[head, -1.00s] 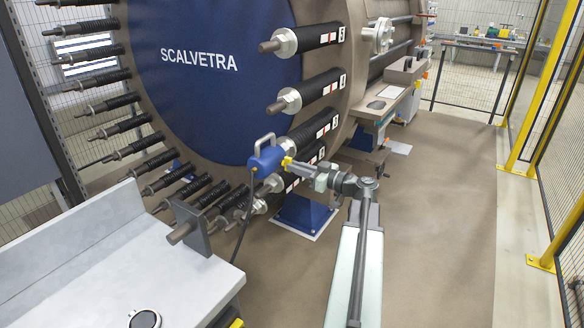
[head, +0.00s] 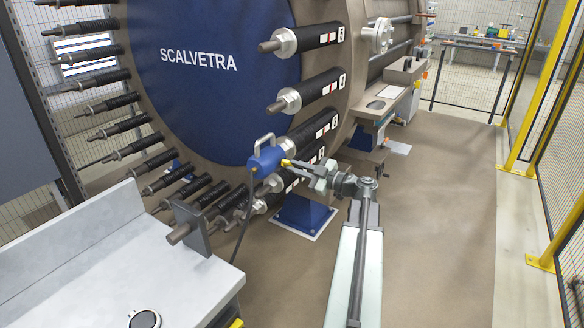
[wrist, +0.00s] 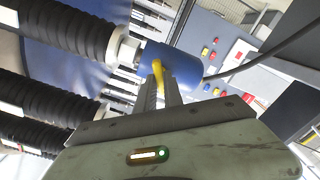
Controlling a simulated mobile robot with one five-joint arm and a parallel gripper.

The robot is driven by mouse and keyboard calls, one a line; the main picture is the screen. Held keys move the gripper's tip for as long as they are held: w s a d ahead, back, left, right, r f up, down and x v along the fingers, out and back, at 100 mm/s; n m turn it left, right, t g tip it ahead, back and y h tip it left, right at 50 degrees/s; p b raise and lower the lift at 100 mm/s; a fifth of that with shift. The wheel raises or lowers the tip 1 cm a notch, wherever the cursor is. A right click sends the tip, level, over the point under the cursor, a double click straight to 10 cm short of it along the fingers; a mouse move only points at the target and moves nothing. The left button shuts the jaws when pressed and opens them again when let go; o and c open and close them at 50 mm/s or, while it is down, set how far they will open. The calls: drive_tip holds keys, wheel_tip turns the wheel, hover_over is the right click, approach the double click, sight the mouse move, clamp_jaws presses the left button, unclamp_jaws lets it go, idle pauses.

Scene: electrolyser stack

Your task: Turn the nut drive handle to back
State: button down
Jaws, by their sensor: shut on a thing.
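The nut drive (head: 266,158) is a blue cylinder with a grey carrying loop on top, set on a stud end at the lower right of the big blue end plate. It also shows in the wrist view (wrist: 184,66). Its yellow handle (head: 286,162) sticks out on the right side, and in the wrist view the yellow handle (wrist: 158,76) lies at the fingertips. My gripper (head: 291,163) is shut on the handle, with its fingers (wrist: 158,92) pointing at the blue body. The fingers hide part of the handle.
Several black sleeved studs (head: 318,90) stick out around the end plate (head: 215,85). A dark cable (head: 244,215) hangs from the drive. A grey bench (head: 105,265) with a bracket (head: 192,230) stands at the lower left. The floor (head: 440,220) at the right is clear, up to a yellow-framed fence.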

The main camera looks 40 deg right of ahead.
drive_tip(key=shift+n, duration=1.1)
drive_tip(key=n, duration=0.4)
drive_tip(key=shift+n, duration=0.3)
drive_tip(key=c, duration=1.3)
unclamp_jaws()
drive_tip(key=v, duration=0.7)
